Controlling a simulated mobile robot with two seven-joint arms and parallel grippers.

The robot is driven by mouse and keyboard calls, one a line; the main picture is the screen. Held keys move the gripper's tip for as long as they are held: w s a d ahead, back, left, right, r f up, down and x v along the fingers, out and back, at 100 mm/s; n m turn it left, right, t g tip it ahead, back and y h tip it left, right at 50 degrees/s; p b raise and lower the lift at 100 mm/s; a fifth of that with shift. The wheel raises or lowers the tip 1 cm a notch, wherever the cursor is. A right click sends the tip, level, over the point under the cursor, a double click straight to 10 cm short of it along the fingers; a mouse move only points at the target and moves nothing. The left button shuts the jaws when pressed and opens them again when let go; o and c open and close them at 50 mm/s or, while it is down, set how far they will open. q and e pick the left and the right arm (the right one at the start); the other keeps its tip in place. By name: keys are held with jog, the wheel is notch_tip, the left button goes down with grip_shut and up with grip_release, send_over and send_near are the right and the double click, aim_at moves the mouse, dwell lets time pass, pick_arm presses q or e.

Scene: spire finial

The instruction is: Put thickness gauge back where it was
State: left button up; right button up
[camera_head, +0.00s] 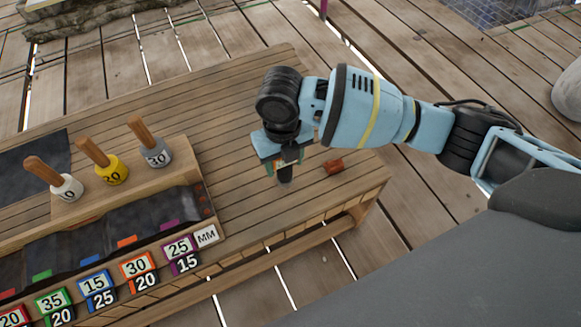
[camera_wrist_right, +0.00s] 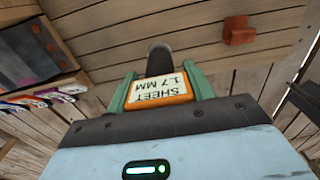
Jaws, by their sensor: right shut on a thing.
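The thickness gauge (camera_wrist_right: 163,92) has an orange body, a white label reading "SHEET 1.7 MM" and a dark rounded end. My right gripper (camera_head: 282,160) is shut on it, with green fingers on both sides of the body in the right wrist view. In the head view the dark end of the gauge (camera_head: 285,175) points down over the right part of the slatted table (camera_head: 230,115). I cannot tell whether it touches the table. My left gripper is not in view.
A small red-brown block (camera_head: 333,166) is on the table just right of the gauge; it also shows in the right wrist view (camera_wrist_right: 238,31). At left are a wooden stand (camera_head: 180,168) with three numbered, wooden-handled pieces and a rack with coloured number tags (camera_head: 139,267).

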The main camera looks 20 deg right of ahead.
aim_at(291, 170)
jog(key=shift+s+d, duration=0.15)
jog(key=shift+d, duration=0.35)
jog(key=f+b, duration=0.1)
jog(key=f, duration=0.1)
jog(key=f+b, duration=0.1)
jog(key=f, duration=0.1)
jog(key=shift+d, duration=0.2)
jog(key=shift+r, duration=0.2)
jog(key=shift+s+f, duration=0.1)
jog(key=o, duration=1.2)
jog(key=shift+f, duration=0.1)
jog(key=shift+c, duration=0.2)
